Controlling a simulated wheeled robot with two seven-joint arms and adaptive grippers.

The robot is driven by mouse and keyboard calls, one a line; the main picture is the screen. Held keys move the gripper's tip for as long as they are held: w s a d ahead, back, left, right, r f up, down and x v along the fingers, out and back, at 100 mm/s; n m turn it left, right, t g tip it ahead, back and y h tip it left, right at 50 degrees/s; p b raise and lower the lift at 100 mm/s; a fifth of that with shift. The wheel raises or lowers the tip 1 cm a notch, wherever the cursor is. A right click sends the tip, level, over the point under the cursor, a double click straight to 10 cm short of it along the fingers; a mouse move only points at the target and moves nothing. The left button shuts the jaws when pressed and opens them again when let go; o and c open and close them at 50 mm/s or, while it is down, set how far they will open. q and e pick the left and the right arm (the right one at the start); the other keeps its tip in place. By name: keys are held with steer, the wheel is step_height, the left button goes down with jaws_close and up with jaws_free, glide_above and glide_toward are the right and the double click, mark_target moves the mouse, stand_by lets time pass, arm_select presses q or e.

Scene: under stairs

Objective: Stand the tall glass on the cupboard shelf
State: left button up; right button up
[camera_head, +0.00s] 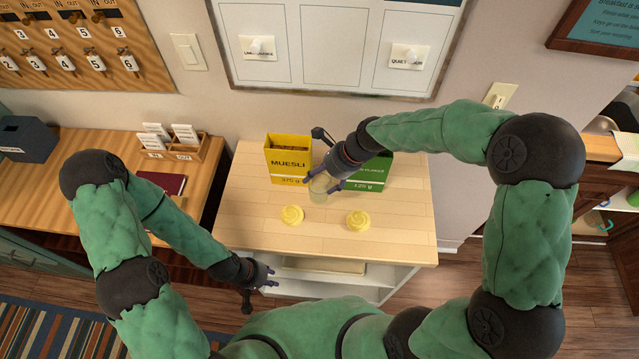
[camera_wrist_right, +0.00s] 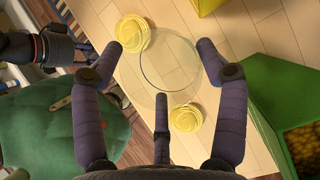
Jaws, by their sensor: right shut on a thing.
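The tall glass (camera_head: 318,187) is clear and hard to see. My right gripper (camera_head: 322,181) is shut on it above the back middle of the wooden cupboard top (camera_head: 250,225). In the right wrist view the glass (camera_wrist_right: 168,62) shows as a faint round rim between the fingers of my right gripper (camera_wrist_right: 160,60). Whether its base touches the top cannot be told. The white cupboard shelf (camera_head: 345,280) shows below the front edge of the top, with a flat tan thing on it. My left gripper (camera_head: 268,276) is open and empty, in front of the cupboard's front left.
A yellow muesli box (camera_head: 288,160) and a green box (camera_head: 372,178) stand at the back of the top, close beside my right gripper. Two yellow round things (camera_head: 291,215) (camera_head: 357,220) sit nearer the front. A desk (camera_head: 75,185) adjoins on the left. The top's right side is clear.

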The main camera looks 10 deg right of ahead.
mark_target(319, 184)
steer(key=f, duration=0.2)
steer(key=f+b, duration=0.1)
steer(key=f, duration=0.1)
steer(key=shift+w+a, duration=0.25)
steer(key=shift+a, duration=0.05)
steer(key=shift+r, duration=0.1)
steer(key=o, duration=1.7)
steer(key=shift+s+f, duration=0.1)
steer(key=shift+f, duration=0.1)
